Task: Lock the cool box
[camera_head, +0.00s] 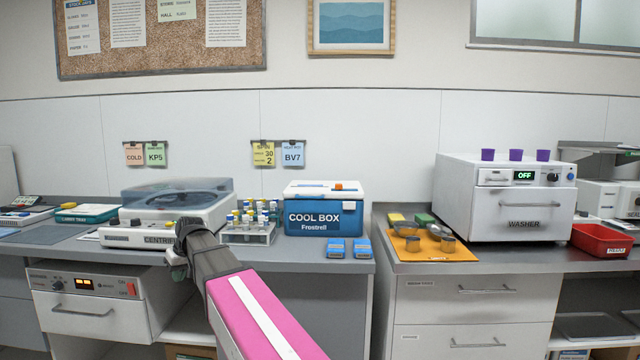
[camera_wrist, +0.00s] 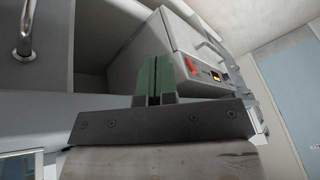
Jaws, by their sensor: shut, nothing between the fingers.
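The cool box (camera_head: 326,219) is a blue box with a white lid, labelled "COOL BOX Frostrell". It stands on the counter near the middle of the head view. My gripper (camera_head: 178,268) is left of the cool box and lower, in front of the counter edge below the centrifuge. In the wrist view my gripper (camera_wrist: 153,80) has its green fingers together with nothing between them. The cool box does not show in the wrist view.
A rack of tubes (camera_head: 249,234) stands left of the cool box. Two blue packs (camera_head: 348,248) lie in front of it. The centrifuge (camera_head: 170,212) is farther left, above a drawer unit with a red switch (camera_head: 131,289). A washer (camera_head: 512,205) stands right.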

